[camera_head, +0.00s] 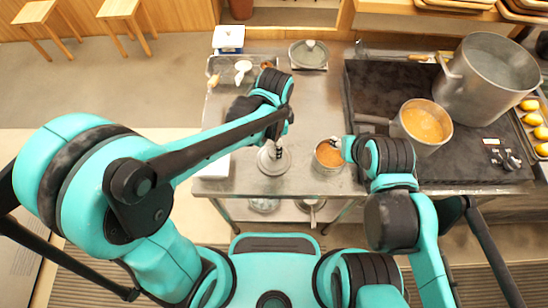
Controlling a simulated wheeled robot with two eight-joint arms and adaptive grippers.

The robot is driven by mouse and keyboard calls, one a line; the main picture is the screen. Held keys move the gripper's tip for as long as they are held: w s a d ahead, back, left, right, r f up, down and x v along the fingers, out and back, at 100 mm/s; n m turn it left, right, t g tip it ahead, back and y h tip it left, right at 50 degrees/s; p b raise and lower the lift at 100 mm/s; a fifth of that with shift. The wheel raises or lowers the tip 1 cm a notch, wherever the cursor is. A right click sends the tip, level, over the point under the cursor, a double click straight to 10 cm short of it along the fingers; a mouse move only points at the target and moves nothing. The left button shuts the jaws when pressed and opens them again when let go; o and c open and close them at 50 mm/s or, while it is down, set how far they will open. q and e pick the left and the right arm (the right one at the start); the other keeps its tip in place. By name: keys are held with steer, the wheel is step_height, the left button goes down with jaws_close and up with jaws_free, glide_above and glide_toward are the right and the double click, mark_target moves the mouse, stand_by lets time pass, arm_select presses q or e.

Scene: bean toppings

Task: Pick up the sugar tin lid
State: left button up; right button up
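A round silver lid (265,168), which looks like the sugar tin lid, lies flat on the steel table in front of me. My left gripper (279,148) reaches down over the middle of this lid; its fingers are small and partly merge with the lid's centre, so contact is unclear. An open round tin (328,167) with brown-orange contents stands just right of the lid. My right gripper (338,143) is at the tin's upper right rim, mostly hidden by its own wrist.
A lidded pot (308,54) and a white box (228,38) stand at the back. A tray with small utensils (243,68) is at the back left. At right, a dark stove top (375,92) holds a pot of orange liquid (422,124) and a large steel pot (490,75).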

arm_select(q)
step_height(320, 180, down, 6)
steer(key=shift+s+a+f+b, duration=0.1)
steer(key=shift+s+a+b, duration=0.05)
steer(key=shift+b, duration=1.05)
steer(key=c, duration=1.3)
